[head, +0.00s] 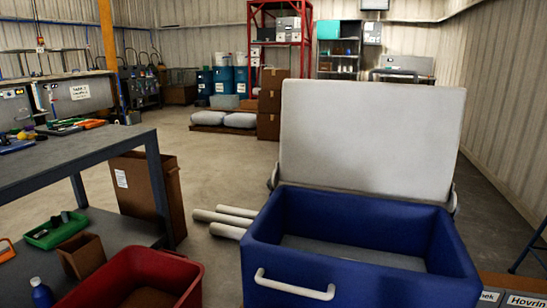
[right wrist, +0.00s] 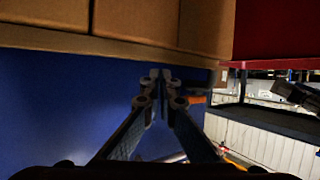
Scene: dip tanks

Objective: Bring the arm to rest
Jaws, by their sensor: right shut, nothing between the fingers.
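My right gripper (right wrist: 160,76) shows in the right wrist view. Its fingers are together with nothing between them. A plain blue surface lies behind the fingers, and brown panels (right wrist: 130,15) are across the top of that view. I cannot tell how far the fingertips are from them. No gripper shows in the head view, and my left gripper is in neither view.
A blue chest (head: 355,272) with a raised pale lid (head: 370,135) stands close at front right. A grey workbench (head: 75,157) and a red bin (head: 178,265) are on the left. Pale cylinders (head: 225,218) lie beside the chest. Open floor (head: 215,165) stretches behind.

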